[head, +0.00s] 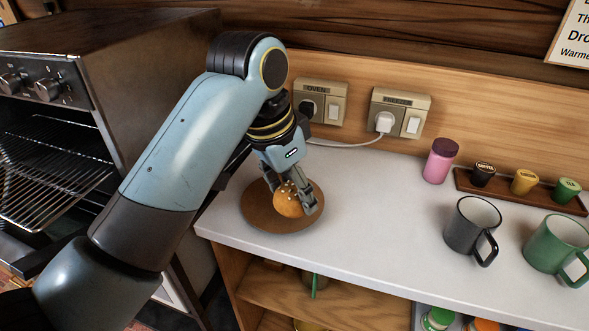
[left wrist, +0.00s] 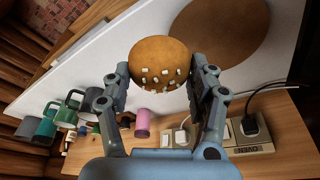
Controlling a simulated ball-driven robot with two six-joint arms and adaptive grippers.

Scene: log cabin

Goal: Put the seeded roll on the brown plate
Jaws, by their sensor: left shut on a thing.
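The seeded roll (head: 288,200) is a round golden-brown bun with pale seeds. My left gripper (head: 291,196) is shut on it, one finger on each side. The brown plate (head: 262,219) is a flat round disc on the white counter near its left end. In the head view the roll is over the plate's right part; whether it touches the plate I cannot tell. In the left wrist view the roll (left wrist: 162,62) sits between the two fingers, with the plate (left wrist: 232,35) behind it to the right. My right gripper is not in view.
An oven (head: 95,60) with an open front stands left of the counter. Grey (head: 470,225) and green (head: 555,245) mugs, a pink jar (head: 440,160) and a tray (head: 515,193) of small pods stand to the right. Wall sockets (head: 398,112) are behind. The mid-counter (head: 370,220) is clear.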

